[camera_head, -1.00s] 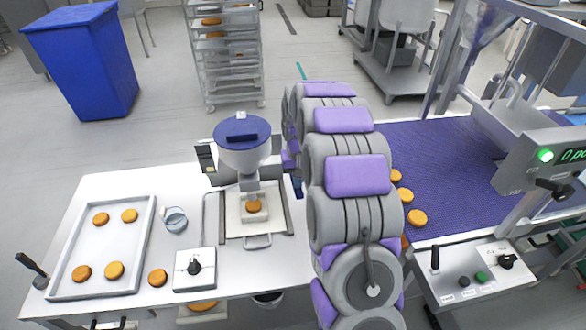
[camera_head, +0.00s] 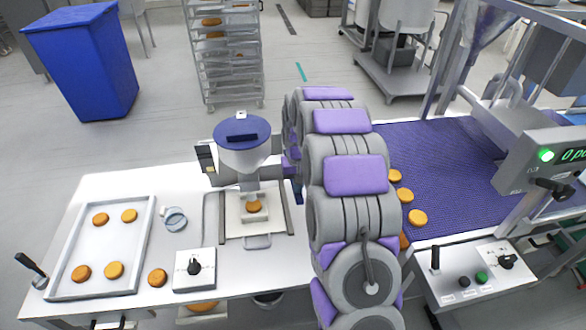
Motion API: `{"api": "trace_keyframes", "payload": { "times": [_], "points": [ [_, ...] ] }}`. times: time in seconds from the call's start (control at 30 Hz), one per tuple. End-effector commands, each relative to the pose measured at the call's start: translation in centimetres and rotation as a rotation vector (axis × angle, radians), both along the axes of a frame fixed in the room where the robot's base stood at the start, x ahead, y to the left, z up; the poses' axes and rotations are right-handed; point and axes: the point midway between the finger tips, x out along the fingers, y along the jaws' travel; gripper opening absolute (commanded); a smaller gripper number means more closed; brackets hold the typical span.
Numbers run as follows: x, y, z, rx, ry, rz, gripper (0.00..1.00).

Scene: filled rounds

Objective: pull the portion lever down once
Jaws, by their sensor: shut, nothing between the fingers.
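The portioning machine has a hopper with a blue lid (camera_head: 242,132) and stands on the white table left of my arm. One orange round (camera_head: 254,207) lies on the plate (camera_head: 234,218) under its outlet. I cannot tell for certain which part is the portion lever. A black-handled lever (camera_head: 31,264) stands tilted at the table's left front corner. Another black handle (camera_head: 435,258) stands upright on the control panel at the right. My grey and purple arm reaches away up the middle. My gripper is not visible; the far end of the arm is hidden behind its own links.
A tray (camera_head: 148,232) with several orange rounds lies on the table (camera_head: 100,188) at the left. A small knob box (camera_head: 194,284) stands at the front edge. The purple conveyor belt (camera_head: 455,165) runs right of my arm. A blue bin (camera_head: 85,65) and a rack (camera_head: 226,75) stand behind.

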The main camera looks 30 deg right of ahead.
Motion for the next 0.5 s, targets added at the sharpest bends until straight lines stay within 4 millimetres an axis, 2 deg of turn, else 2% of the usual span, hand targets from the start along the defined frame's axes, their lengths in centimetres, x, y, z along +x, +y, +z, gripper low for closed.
{"api": "trace_keyframes", "payload": {
  "times": [0.5],
  "points": [
    [-0.4, 0.1, -1.7, 0.001, 0.002, 0.000, 0.00]
  ]
}}
